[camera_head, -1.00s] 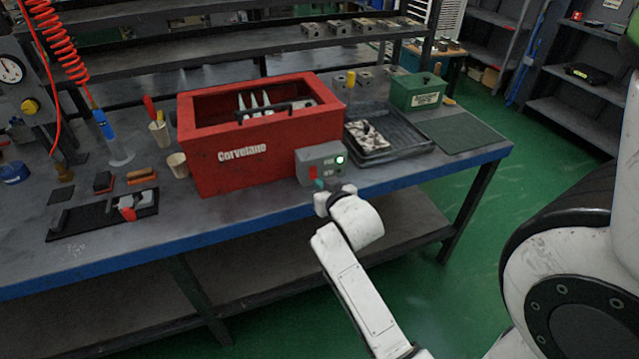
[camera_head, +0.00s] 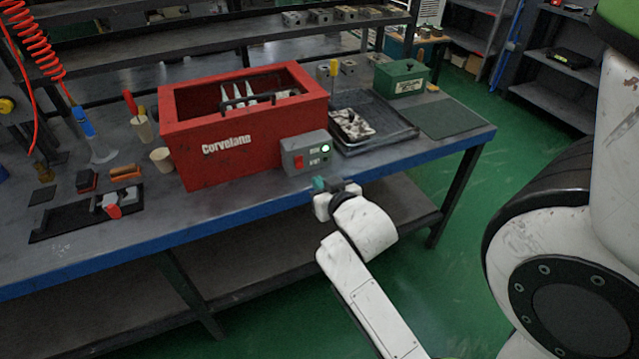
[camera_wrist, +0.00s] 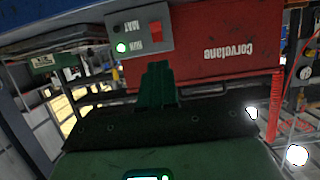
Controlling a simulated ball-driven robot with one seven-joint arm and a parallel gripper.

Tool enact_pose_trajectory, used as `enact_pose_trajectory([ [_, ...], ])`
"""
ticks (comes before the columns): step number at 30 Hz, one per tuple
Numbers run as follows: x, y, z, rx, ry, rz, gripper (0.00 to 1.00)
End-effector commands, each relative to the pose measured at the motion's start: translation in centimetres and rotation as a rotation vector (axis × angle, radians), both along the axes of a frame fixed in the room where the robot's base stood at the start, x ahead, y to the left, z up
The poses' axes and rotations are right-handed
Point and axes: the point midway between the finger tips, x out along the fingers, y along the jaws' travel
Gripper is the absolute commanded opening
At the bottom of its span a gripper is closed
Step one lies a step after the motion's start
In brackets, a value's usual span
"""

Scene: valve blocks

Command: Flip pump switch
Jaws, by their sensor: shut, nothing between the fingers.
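A green light (camera_head: 326,149) on the box is lit. In the wrist view the box (camera_wrist: 132,35) appears upside down, with the red rocker (camera_wrist: 156,30) and lit green light (camera_wrist: 120,47). My gripper (camera_head: 319,183), with teal fingertips, is shut and empty. It stands in front of and below the box, apart from it. The fingers also show in the wrist view (camera_wrist: 160,75). I cannot tell which way the rocker is tilted.
The tank stands on a blue-edged workbench (camera_head: 240,218). A black tray (camera_head: 395,140) with a metal part and a green box (camera_head: 402,78) are to the right. Cups and small tools are to the left. The space in front of the bench edge is open.

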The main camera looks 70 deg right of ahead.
Motion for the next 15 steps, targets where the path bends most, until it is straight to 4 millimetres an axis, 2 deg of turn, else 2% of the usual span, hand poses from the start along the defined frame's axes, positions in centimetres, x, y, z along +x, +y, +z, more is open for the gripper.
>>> enact_pose_trajectory([
  [5, -0.1, -0.1, 0.2, 0.014, 0.014, -0.001, 0.00],
  [15, -0.5, 0.1, -1.1, 0.039, 0.033, 0.001, 0.00],
])
